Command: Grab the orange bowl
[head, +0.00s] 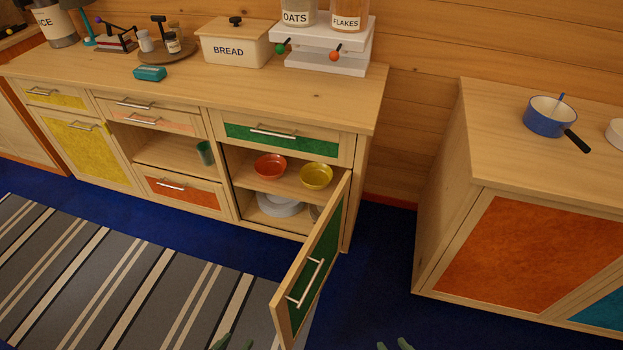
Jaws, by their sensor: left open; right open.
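The orange bowl (270,166) sits upright on the upper shelf inside the cabinet with the open green door (320,270). A yellow bowl (316,176) stands close to its right on the same shelf. My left gripper (232,343) and my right gripper (396,345) show only as green fingertips at the bottom edge of the head view. Both are open and empty, far from the bowl. The rest of both grippers is out of frame.
The green door swings out toward me, to the right of the bowls. White plates (280,205) lie on the shelf below. A green cup (205,153) stands in the open compartment to the left. The striped rug (130,280) in front is clear.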

